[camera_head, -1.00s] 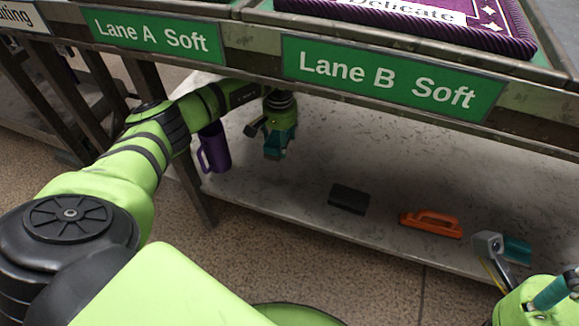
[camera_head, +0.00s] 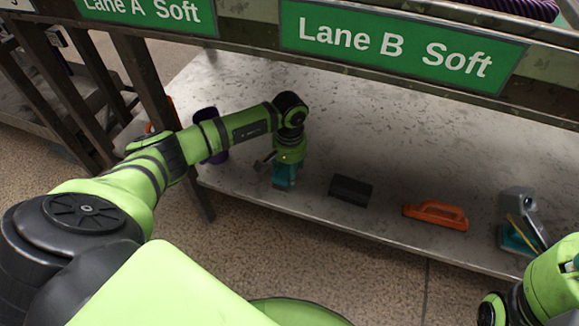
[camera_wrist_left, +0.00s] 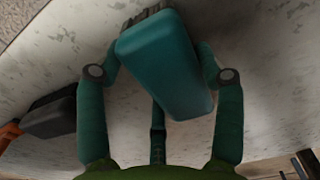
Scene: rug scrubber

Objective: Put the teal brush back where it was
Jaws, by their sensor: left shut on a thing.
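The teal brush (camera_head: 284,180) is held low by my left gripper (camera_head: 286,168) over the left part of the lower shelf (camera_head: 400,150). In the left wrist view the brush's teal body (camera_wrist_left: 168,62) is gripped between the two dark green fingers, with its dark bristles at the far end. Whether the bristles touch the shelf I cannot tell. My right arm (camera_head: 555,280) shows in the lower right corner, but whether its gripper is open or shut is not clear.
To the right of the held brush lie a dark block (camera_head: 351,190) and an orange brush (camera_head: 436,215). A purple mug (camera_head: 213,150) stands to the left, partly behind my left arm. The Lane B sign (camera_head: 400,45) and upper frame overhang the shelf.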

